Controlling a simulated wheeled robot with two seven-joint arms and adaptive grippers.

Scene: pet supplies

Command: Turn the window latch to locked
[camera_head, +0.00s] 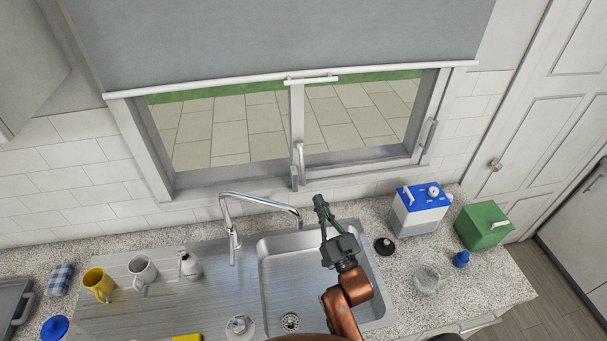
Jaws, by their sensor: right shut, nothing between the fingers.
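The window (290,125) is behind the sink, with a centre post between its two panes. A latch with a slim pale handle (301,156) is on the lower part of this post, pointing up, with a grey block (294,178) below it. Another pale handle (429,135) is on the right side of the frame. My right gripper (320,203) is over the back of the sink, pointing toward the window. It is shut and empty, just below and right of the latch and apart from it in the picture. My left gripper is not in view.
The curved tap (262,203) stands left of my right gripper, above the sink (285,275). A blue-topped white container (420,210) and a green box (483,225) stand right. Mugs (98,284) and a white bottle (189,263) stand left. A grey blind (290,35) hangs above.

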